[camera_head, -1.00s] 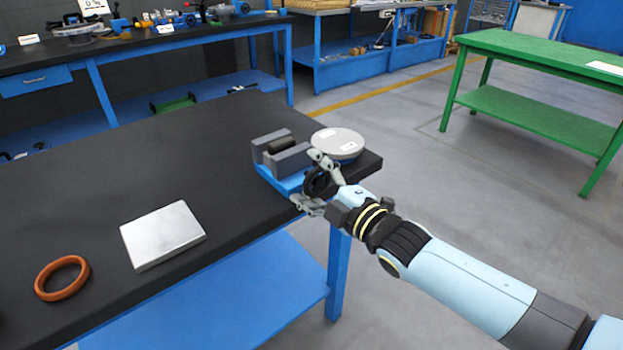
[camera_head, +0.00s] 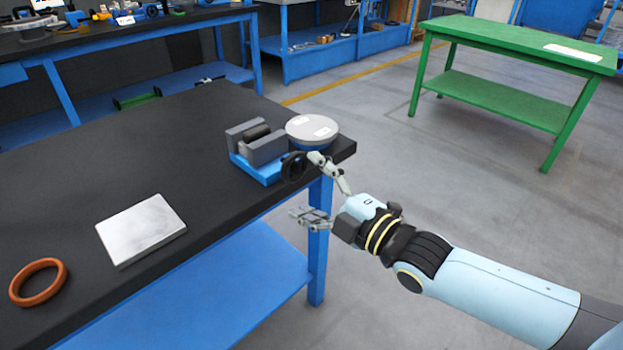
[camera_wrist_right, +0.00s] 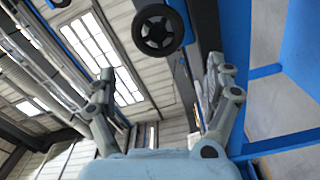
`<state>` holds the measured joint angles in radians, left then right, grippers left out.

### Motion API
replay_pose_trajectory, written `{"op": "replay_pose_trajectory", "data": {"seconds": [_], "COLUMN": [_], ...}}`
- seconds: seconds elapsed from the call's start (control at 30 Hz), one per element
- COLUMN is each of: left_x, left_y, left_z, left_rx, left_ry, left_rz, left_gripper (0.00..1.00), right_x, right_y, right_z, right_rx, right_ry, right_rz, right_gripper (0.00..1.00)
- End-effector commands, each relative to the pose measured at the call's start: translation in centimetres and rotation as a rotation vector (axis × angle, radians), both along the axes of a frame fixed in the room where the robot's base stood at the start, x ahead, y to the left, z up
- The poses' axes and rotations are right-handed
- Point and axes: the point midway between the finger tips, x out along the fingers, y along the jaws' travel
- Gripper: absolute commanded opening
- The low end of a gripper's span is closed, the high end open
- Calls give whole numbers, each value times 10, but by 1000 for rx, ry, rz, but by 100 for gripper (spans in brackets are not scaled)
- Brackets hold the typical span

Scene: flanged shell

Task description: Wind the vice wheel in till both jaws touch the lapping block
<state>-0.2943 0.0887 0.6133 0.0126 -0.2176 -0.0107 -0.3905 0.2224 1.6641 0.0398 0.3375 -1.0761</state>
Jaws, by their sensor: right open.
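The vice has a blue base (camera_head: 256,171) and two grey jaws (camera_head: 268,149), near the right end of the black bench. A dark block (camera_head: 256,132), seemingly the lapping block, lies between the jaws. Whether both jaws touch it cannot be told. The black vice wheel (camera_head: 293,166) faces the bench's front edge and shows in the wrist view (camera_wrist_right: 158,30). My right gripper (camera_head: 306,186) is open and empty in front of and below the wheel; its upper finger overlaps the wheel's edge in the head view. Contact is unclear. My left gripper is not in view.
A flat silver slab (camera_head: 141,229) and an orange ring (camera_head: 38,282) lie further left on the black bench (camera_head: 120,150). A green table (camera_head: 510,50) stands apart at the back right.

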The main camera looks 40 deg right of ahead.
Motion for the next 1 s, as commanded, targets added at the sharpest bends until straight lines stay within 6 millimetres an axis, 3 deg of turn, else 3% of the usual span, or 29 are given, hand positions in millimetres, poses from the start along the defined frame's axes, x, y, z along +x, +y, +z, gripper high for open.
{"op": "replay_pose_trajectory", "data": {"seconds": [0.17,0.37,0.5,0.6,0.77,1.0], "left_x": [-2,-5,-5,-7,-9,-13], "left_y": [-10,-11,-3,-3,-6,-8], "left_z": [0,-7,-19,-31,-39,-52], "left_rx": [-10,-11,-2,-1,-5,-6], "left_ry": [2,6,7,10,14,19], "left_rz": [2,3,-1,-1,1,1], "left_gripper": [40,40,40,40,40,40], "right_x": [0,-1,-12,-23,-26,18], "right_y": [-3,-6,-9,-11,-12,-8], "right_z": [-1,12,11,5,-5,-5], "right_rx": [67,591,985,1169,1171,1168], "right_ry": [8,21,50,77,96,94], "right_rz": [0,-6,-2,0,-4,-3], "right_gripper": [86,86,86,86,86,86]}}
